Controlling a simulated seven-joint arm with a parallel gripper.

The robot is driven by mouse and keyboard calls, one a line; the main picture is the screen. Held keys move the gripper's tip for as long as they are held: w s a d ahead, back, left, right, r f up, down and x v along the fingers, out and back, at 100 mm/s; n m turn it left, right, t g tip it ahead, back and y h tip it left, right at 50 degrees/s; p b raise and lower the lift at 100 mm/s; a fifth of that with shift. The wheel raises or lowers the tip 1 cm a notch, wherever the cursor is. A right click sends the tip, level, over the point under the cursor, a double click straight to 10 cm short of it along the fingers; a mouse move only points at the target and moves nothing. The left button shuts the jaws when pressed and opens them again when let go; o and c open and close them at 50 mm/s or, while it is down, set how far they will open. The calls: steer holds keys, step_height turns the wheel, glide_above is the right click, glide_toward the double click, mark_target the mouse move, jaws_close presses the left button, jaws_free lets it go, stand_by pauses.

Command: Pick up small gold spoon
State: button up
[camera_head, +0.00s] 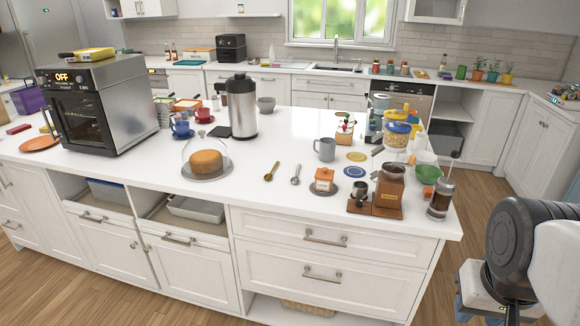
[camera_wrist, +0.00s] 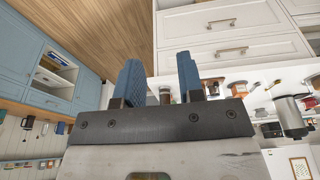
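The small gold spoon (camera_head: 272,171) lies on the white island counter (camera_head: 250,200) in the head view, to the right of the glass-domed cake. A similar silver spoon (camera_head: 296,174) lies just to its right, apart from it. In the wrist view my gripper (camera_wrist: 159,82) has its two blue fingers spread wide, with nothing between them. It is off the side of the island, away from the gold spoon. In the head view only my dark arm parts show at the lower right, and the fingertips cannot be made out. I cannot make out the gold spoon in the wrist view.
The domed cake (camera_head: 206,162) stands left of the spoons and a grey mug (camera_head: 325,149) behind. A tall steel dispenser (camera_head: 242,108) is farther back. Counter in front of the spoons is clear.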

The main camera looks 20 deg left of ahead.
steer(key=shift+o, duration=0.2)
